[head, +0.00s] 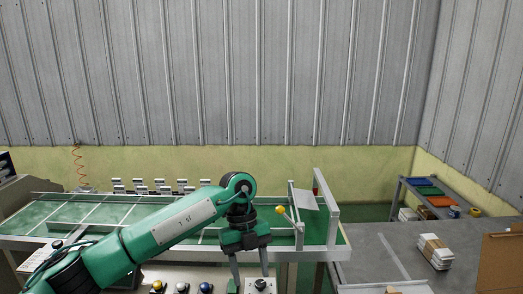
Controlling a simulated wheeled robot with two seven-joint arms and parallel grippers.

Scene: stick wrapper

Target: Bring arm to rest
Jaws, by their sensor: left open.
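My left arm comes in from the lower left, and my left gripper (249,277) points down at the front edge of the machine table. Its two fingers stand apart, one on each side of a dark round knob (261,285) on the front panel. I cannot tell whether the fingers touch it. My right gripper is out of view.
The green machine table (85,213) has white rails and a yellow-tipped lever (280,210). Yellow, white and blue buttons (182,287) line the front panel. A grey table (380,262) at right holds a banded white stack (434,251). A shelf (432,200) stands behind.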

